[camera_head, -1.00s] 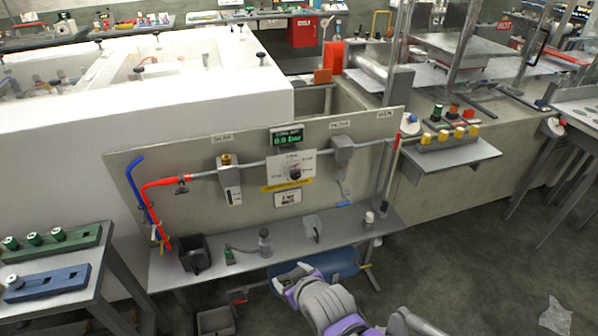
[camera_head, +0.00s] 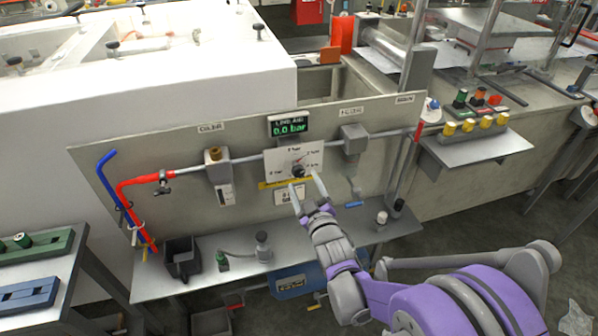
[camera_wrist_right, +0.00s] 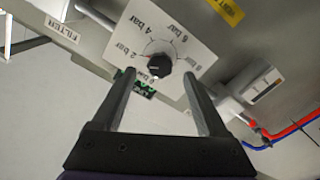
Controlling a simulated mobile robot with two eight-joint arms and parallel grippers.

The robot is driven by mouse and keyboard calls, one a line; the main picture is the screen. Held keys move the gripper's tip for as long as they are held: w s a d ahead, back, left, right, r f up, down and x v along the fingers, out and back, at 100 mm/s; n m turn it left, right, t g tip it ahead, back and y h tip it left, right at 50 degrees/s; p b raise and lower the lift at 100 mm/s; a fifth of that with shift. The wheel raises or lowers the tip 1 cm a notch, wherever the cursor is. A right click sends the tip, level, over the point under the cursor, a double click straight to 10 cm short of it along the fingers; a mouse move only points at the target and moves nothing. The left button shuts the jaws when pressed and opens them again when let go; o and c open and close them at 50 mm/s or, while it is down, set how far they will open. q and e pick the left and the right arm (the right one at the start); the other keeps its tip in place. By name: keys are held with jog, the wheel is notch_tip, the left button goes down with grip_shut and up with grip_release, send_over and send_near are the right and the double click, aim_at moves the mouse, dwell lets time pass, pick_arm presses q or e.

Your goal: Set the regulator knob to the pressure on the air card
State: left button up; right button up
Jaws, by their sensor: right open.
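The black regulator knob (camera_head: 298,171) is on a white dial plate (camera_head: 283,163) on the upright panel. In the right wrist view the knob (camera_wrist_right: 160,66) sits on the dial marked from 0 to 8 bar; a pale mark shows at its edge near 0 bar. The green display (camera_head: 289,126) reads 0.0 bar. A small white card (camera_head: 283,196), likely the air card, hangs below the yellow strip, partly behind a finger; its text is unreadable. My right gripper (camera_head: 305,184) is open and empty, its fingers pointing at the dial, with the knob ahead between them. My left gripper is out of view.
A shelf below holds a black bin (camera_head: 182,257) and small fittings.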

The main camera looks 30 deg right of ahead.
aim_at(300, 174)
jog(key=x, duration=0.5)
jog(key=shift+w, duration=0.3)
grip_shut()
